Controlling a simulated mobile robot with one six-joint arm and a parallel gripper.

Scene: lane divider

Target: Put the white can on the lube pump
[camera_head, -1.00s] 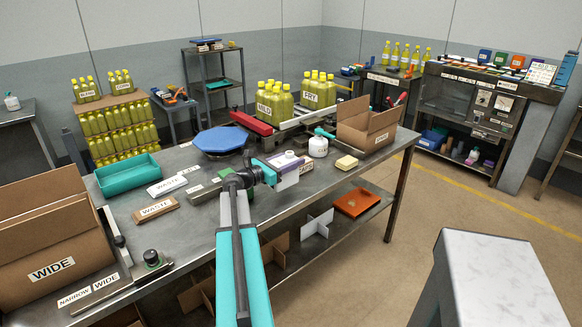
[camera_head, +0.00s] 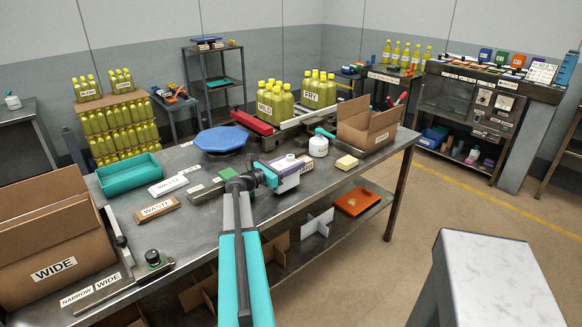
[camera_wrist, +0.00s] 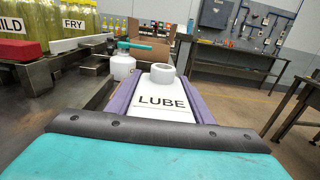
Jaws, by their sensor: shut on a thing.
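The white can (camera_wrist: 160,100), marked LUBE and with a round white neck, sits between the purple fingers of my gripper (camera_head: 284,172). It also shows in the head view (camera_head: 288,182), at the near edge of the steel bench. My gripper is shut on it. Its base is hidden, so I cannot tell whether it touches the bench. A round white bottle with a teal top (camera_head: 318,147) stands behind and to the right; it also shows in the wrist view (camera_wrist: 122,66), beyond the can. No label reading lube pump is legible.
A yellow block (camera_head: 347,162) and an open cardboard box (camera_head: 367,128) stand farther right on the bench. A blue octagonal plate (camera_head: 221,139) and a teal tray (camera_head: 129,173) lie to the left. Several yellow bottles (camera_head: 285,103) stand behind.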

